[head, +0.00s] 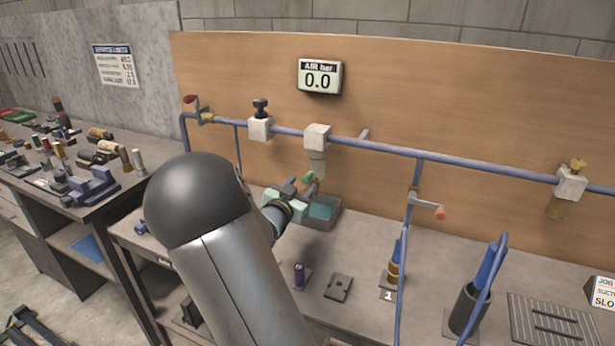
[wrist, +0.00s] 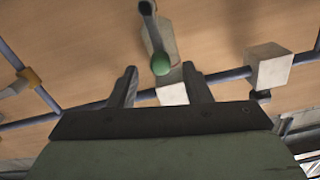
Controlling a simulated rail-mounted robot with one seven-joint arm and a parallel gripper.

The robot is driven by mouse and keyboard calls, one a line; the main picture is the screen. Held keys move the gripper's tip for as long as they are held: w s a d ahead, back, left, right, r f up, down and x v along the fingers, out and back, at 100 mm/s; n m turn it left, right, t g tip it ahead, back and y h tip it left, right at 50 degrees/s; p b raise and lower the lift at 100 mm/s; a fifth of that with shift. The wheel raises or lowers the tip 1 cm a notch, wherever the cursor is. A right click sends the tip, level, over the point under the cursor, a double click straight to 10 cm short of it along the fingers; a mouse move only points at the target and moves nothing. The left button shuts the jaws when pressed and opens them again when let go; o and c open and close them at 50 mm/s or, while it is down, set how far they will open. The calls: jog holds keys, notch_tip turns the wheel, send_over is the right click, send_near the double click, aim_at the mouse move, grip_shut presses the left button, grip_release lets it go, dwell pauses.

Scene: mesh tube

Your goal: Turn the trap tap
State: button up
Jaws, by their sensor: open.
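The trap is a white block (head: 317,137) on the blue air pipe with a clear bowl (head: 317,163) under it. Its tap has a green knob (head: 309,179) below the bowl. I cannot tell whether either finger touches the knob.
A grey tray with teal contents (head: 322,212) sits on the bench below the trap. The pipe (head: 390,149) runs along the wooden board, with a red-handled valve (head: 190,99) at left and an orange-handled one (head: 439,212) at right. The gauge (head: 319,77) reads 0.0.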

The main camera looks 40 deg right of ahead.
aim_at(305, 181)
jog(key=x, duration=0.5)
jog(key=shift+w+p, duration=0.1)
jog(key=shift+p, duration=0.2)
grip_shut()
